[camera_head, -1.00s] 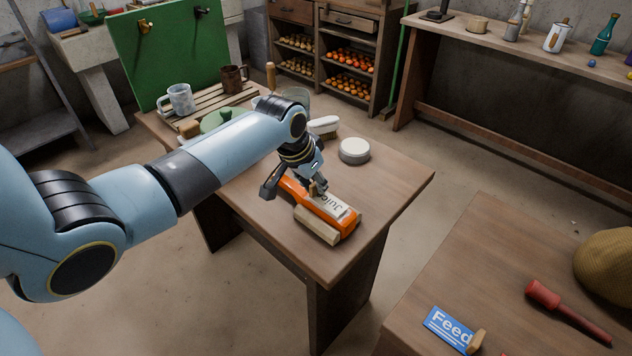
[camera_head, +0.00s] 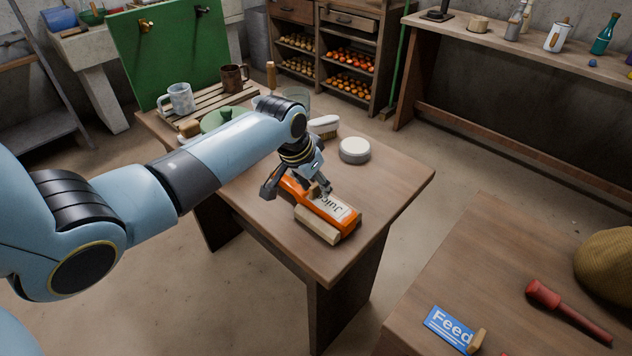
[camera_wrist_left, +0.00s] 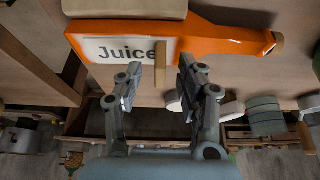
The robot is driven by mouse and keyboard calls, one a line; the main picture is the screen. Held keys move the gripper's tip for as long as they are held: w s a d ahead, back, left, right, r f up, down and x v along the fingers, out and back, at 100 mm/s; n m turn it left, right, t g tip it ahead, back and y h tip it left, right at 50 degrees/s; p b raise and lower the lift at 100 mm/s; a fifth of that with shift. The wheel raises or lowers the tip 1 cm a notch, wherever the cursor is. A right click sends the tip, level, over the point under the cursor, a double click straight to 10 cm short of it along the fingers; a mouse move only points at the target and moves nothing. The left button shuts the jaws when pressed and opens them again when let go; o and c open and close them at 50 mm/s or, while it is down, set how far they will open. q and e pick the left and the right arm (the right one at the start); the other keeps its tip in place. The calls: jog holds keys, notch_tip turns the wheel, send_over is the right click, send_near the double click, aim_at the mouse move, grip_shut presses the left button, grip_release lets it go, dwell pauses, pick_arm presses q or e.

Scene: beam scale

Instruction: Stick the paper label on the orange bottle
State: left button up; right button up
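The orange bottle (camera_head: 347,230) lies on its side on the wooden table, and its neck (camera_wrist_left: 232,42) points right in the wrist view. The white paper label (camera_head: 338,208), printed "Juice", lies along the bottle's upper face and also shows in the wrist view (camera_wrist_left: 108,50). A small wooden tab (camera_wrist_left: 160,66) stands at one end of the label. My left gripper (camera_head: 313,190) is over the bottle. In the wrist view its fingers (camera_wrist_left: 160,82) are apart, on either side of the tab. My right gripper is not in view.
A pale wooden block (camera_head: 317,225) lies along the bottle's near side. A round white-topped tin (camera_head: 354,150) and a brush (camera_head: 323,125) are behind. The table's right part is clear.

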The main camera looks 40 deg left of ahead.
pick_arm(q)
jog(key=shift+r, duration=0.1)
jog(key=shift+s+r, duration=0.15)
jog(key=shift+r, duration=0.1)
jog(key=v, duration=1.1)
jog(key=shift+r, duration=0.1)
